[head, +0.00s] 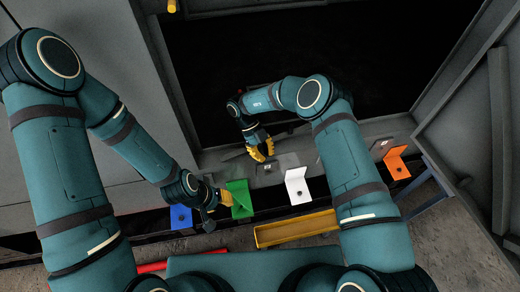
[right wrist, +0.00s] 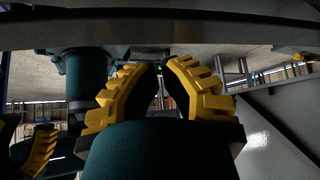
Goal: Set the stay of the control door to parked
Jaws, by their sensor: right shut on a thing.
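My right gripper (head: 262,152) is at the front sill of the dark enclosure opening, pointing down. In the right wrist view its yellow fingers (right wrist: 165,68) close towards each other at a grey bar (right wrist: 250,38) that crosses the top. A thin dark grey bar (head: 234,155), which looks like the stay, runs to these fingers in the head view. The gripped part is mostly hidden by the fingers. My left gripper (head: 226,197) is beside the green bracket, and its finger gap is unclear. I cannot make out which panel is the control door.
Along the front rail stand a blue bracket (head: 181,217), a green bracket (head: 240,198), a white bracket (head: 297,187) and an orange bracket (head: 396,162). A yellow tray (head: 297,229) lies in front. Grey enclosure walls (head: 485,120) bound the right side.

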